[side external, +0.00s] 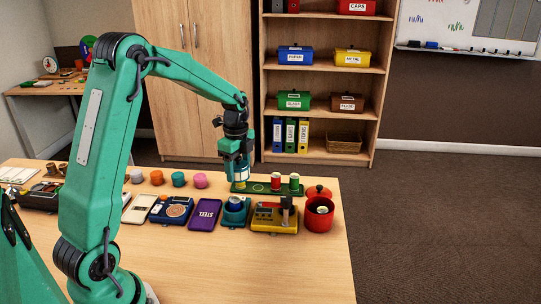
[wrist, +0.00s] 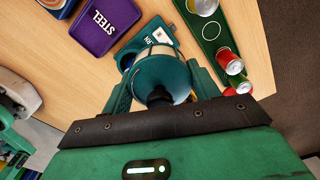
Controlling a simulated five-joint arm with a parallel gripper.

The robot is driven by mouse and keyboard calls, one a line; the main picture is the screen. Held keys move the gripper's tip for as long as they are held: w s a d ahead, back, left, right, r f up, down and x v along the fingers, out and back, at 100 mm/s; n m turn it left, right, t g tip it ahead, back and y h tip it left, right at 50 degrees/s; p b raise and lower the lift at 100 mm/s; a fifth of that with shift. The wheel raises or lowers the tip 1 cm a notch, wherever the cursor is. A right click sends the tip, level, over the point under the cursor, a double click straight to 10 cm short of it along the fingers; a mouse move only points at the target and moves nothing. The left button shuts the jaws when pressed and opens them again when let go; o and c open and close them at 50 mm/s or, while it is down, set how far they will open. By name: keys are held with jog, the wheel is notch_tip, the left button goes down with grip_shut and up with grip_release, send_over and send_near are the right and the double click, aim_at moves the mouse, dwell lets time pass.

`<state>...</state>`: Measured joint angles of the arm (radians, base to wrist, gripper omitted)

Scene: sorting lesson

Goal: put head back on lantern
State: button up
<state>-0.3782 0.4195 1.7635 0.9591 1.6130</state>
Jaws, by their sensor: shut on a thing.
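My gripper (wrist: 162,88) is shut on the lantern head, a teal-rimmed, funnel-like piece (wrist: 163,72) with a pale inside and a dark centre. In the side view my gripper (side external: 238,165) holds this head (side external: 235,172), with its pale band and teal lower rim, at the left end of the green board. A teal holder (side external: 235,217) stands on the table in front of that board; it also shows in the wrist view (wrist: 135,45), partly hidden by the head. I cannot make out for certain which piece is the lantern's body.
The green board (side external: 258,188) carries a red can (side external: 275,182) and a green can (side external: 294,183). A yellow device (side external: 268,222), a red pot (side external: 318,216) and a purple STEEL tray (side external: 205,215) stand close in front. The table's front right is clear.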

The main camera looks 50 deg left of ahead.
send_over(233, 199)
jog(key=shift+w+r, duration=0.1)
jog(key=shift+r, duration=0.1)
jog(key=shift+f, duration=0.25)
jog(key=shift+f, duration=2.95)
jog(key=shift+f, duration=0.2)
dwell(0.4)
jog(key=o, duration=1.4)
jog(key=shift+r, duration=0.2)
jog(key=shift+r, duration=3.35)
